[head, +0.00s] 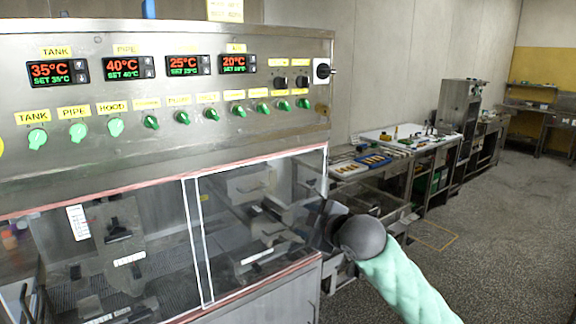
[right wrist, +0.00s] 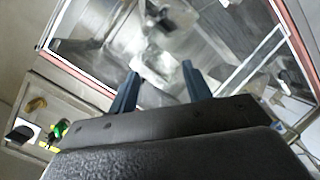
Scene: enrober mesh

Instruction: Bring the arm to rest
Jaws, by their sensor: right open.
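My right gripper (head: 322,226) is at the right end of the steel enrober machine (head: 150,165), in front of its clear hood (head: 250,215). My right arm, in a mint green sleeve, comes up from the lower right. In the right wrist view the two dark fingers of the right gripper (right wrist: 159,75) stand apart with nothing between them. They point toward the hood window (right wrist: 220,35) with its red edge. I cannot tell whether the fingertips touch the hood. My left gripper is not in view.
The machine's control panel (head: 160,90) has temperature displays, several green knobs and a black switch at its right end. Benches with trays (head: 372,160) run along the wall. The speckled floor (head: 500,240) on the right is clear.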

